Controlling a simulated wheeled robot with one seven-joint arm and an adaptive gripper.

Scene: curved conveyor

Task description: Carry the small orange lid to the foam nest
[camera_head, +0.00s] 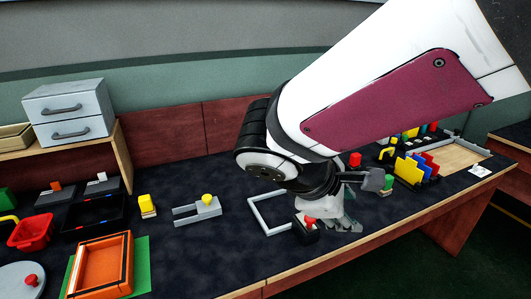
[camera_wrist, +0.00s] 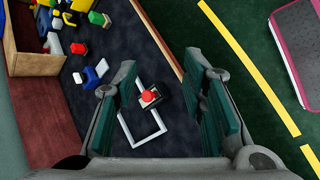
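My gripper (camera_head: 338,213) hangs over the front middle of the dark table, at the end of my arm. In the wrist view my gripper (camera_wrist: 160,65) has its two green-padded fingers wide apart, with nothing held between them. A small orange piece (camera_head: 56,186) stands on a dark pad at the far left, well away from my gripper; I cannot tell whether it is the lid. An orange tray (camera_head: 127,262) lies on a green mat at the front left. I cannot pick out the foam nest for sure.
A black box with a red button (camera_head: 311,222) is below my gripper, also in the wrist view (camera_wrist: 148,96), beside a white square frame (camera_head: 255,213). A grey fork-shaped holder with a yellow knob (camera_head: 207,200) stands left. Colored upright plates (camera_head: 408,170) are right.

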